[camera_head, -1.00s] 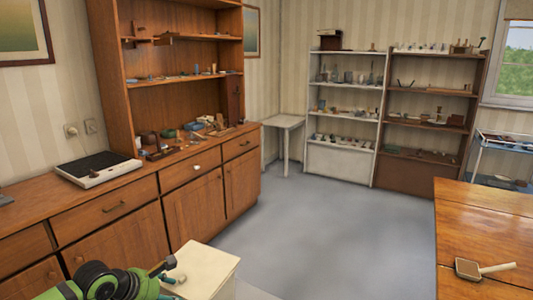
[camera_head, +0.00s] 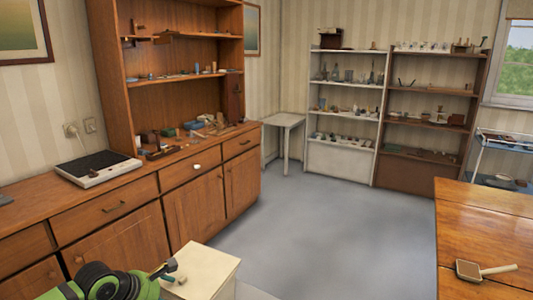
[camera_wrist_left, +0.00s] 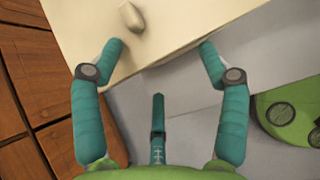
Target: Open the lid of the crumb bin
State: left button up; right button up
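A cream box, apparently the crumb bin (camera_head: 212,266), stands at the bottom of the head view, in front of the wooden cabinet. Its top looks closed. In the left wrist view the cream bin (camera_wrist_left: 190,22) fills the upper part, with a small pale knob (camera_wrist_left: 150,20) on it. My left gripper (camera_head: 167,272) is at the bin's left edge. In the left wrist view its teal fingers (camera_wrist_left: 163,48) are spread, with nothing between them. The knob lies just beyond the fingertips, nearer the left one. Contact with the bin cannot be told. My right gripper is not in view.
The wooden cabinet (camera_head: 195,205) runs along the left, close to the bin.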

pick_arm(q)
jog(key=p+v, duration=0.3)
jog(key=v, duration=0.4)
jog(key=shift+p, duration=0.35)
jog(key=shift+d+r, duration=0.1)
